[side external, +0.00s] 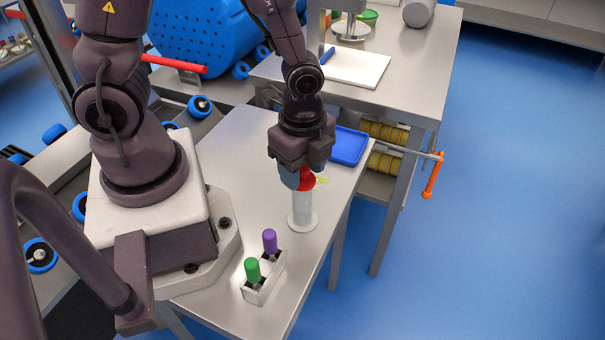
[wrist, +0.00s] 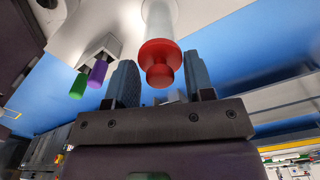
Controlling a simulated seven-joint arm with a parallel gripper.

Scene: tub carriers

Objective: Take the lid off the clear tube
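The clear tube (side external: 302,209) stands upright on a round white base on the metal table, with its red lid (side external: 307,181) on top. In the wrist view the lid (wrist: 160,55) shows a wide rim and a smaller round knob facing me, with the pale tube (wrist: 159,18) beyond it. My gripper (side external: 299,178) points down at the lid, and a finger partly hides the lid in the side view. In the wrist view my gripper (wrist: 160,64) is open, with the lid between the two fingers in the picture and a visible gap on each side.
A small white rack with a green-topped tube (side external: 252,270) and a purple-topped tube (side external: 270,241) stands nearer the camera. A blue tray (side external: 348,146) lies behind my gripper. An orange-handled clamp (side external: 432,176) sticks out at the right edge.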

